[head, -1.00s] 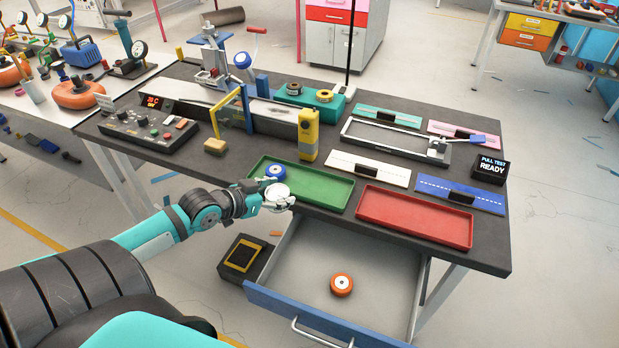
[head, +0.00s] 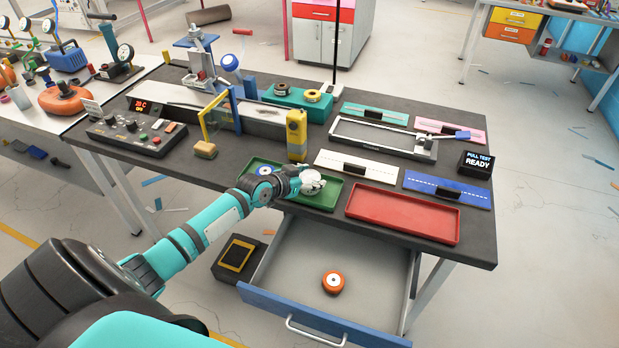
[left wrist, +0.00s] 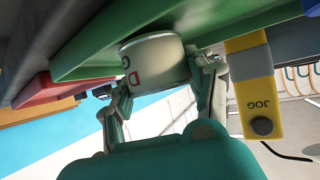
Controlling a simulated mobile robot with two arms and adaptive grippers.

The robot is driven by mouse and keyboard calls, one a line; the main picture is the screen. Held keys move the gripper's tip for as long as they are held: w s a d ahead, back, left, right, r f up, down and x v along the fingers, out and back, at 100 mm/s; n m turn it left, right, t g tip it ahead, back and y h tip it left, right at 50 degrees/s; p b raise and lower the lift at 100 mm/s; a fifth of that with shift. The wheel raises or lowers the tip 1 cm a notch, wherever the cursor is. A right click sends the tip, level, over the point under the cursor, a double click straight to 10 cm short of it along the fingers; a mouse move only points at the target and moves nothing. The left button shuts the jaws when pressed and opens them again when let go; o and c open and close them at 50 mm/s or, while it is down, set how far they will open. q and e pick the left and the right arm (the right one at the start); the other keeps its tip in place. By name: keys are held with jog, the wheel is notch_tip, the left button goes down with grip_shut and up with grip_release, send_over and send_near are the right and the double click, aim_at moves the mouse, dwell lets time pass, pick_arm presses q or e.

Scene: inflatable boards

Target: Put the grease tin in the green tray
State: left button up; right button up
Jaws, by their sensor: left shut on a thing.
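The grease tin (head: 312,184), a round pale tin with a whitish top, is held in my left gripper (head: 303,178) over the right half of the green tray. The left wrist view shows the tin (left wrist: 150,62) with some red letters, between the two fingers of the gripper (left wrist: 160,82), close to the green tray (left wrist: 80,55). I cannot tell whether the tin touches the tray floor. The green tray (head: 325,206) lies on the front of the dark bench. My right gripper is not in view.
A red tray (head: 402,214) lies right of the green one. A yellow pendant (head: 296,135) stands behind the green tray. Below, an open drawer (head: 300,262) holds an orange tin (head: 333,282). A yellow sponge (head: 205,150) lies to the left.

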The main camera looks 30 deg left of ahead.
pick_arm(q)
jog(key=shift+a+f, duration=0.1)
jog(key=shift+f, duration=0.15)
jog(key=shift+f, duration=0.2)
jog(key=o, duration=1.2)
jog(key=shift+r, duration=0.15)
jog(key=shift+s+r, duration=0.1)
jog(key=shift+s, duration=0.05)
jog(key=v, duration=1.1)
jog(key=shift+s+r, duration=0.15)
jog(key=shift+s, duration=0.15)
